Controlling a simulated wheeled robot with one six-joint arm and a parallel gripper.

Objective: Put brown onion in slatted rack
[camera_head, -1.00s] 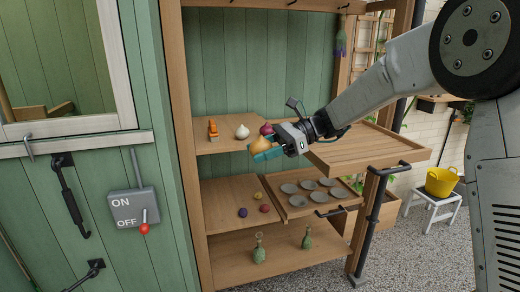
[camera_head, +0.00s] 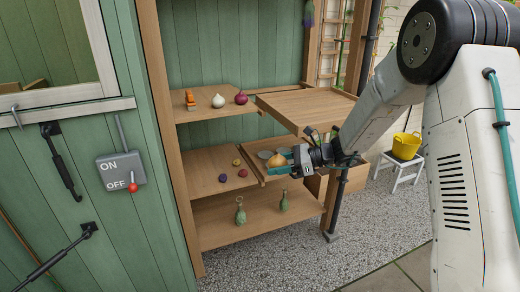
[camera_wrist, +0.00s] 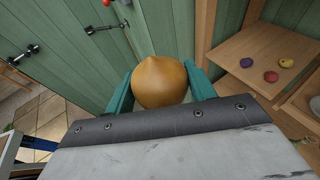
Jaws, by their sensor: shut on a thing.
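The brown onion (camera_head: 280,157) is round and golden-brown with a pointed top. My gripper (camera_head: 290,168) is shut on it and holds it in the air, in front of the middle shelf level. In the wrist view the onion (camera_wrist: 160,75) sits between the two teal fingers of my gripper (camera_wrist: 160,88), and its lower part is hidden by the wrist. No slatted rack can be clearly made out in these views.
The upper shelf (camera_head: 203,112) holds an orange item, a white onion (camera_head: 218,101) and a red onion (camera_head: 241,97). A wooden board (camera_head: 305,105) juts out on the right. Green bottles (camera_head: 240,212) stand below.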

